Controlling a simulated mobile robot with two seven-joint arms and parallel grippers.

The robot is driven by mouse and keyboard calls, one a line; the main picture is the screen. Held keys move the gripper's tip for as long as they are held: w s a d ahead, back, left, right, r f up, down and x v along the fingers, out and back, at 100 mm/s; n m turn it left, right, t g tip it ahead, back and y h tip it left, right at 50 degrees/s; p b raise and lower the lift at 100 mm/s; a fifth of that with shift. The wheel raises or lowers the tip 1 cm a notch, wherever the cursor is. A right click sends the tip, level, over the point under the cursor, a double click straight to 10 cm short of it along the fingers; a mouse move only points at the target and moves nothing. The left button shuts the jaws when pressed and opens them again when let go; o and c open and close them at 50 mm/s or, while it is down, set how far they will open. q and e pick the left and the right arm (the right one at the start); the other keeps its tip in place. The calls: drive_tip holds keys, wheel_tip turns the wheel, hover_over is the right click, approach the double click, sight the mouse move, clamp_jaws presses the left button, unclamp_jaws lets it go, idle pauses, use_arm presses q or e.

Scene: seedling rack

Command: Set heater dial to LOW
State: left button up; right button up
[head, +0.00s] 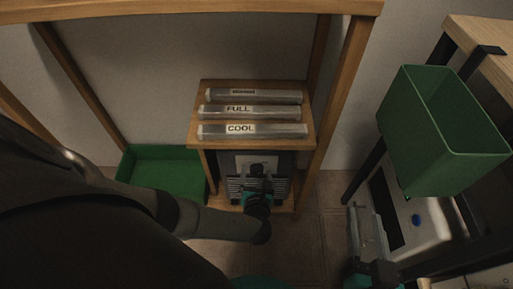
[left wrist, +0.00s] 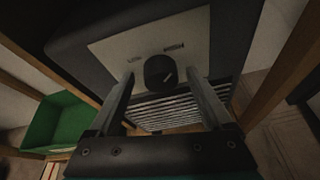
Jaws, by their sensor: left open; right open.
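The heater (head: 283,163) is a dark box with a grey front panel and a slatted grille, standing in the lower bay of the small wooden shelf. In the left wrist view its round black dial (left wrist: 158,69) sits on the pale panel (left wrist: 115,44). The dial has a short light mark slanting to the right. My left gripper (left wrist: 160,84) is open, with one finger on each side of the dial; contact cannot be told. My right gripper (head: 367,238) is open at the lower right, away from the heater.
Clear-lidded tubes labelled COOL (head: 270,131) and FULL, and another, lie on the shelf top (head: 196,125) above the heater. A green tray (head: 160,153) is on the floor to its left. A green bin (head: 420,140) hangs at the right above a white appliance (head: 425,222).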

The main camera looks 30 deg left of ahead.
use_arm(q)
drive_tip(key=shift+a, duration=0.1)
clamp_jaws()
idle(0.8)
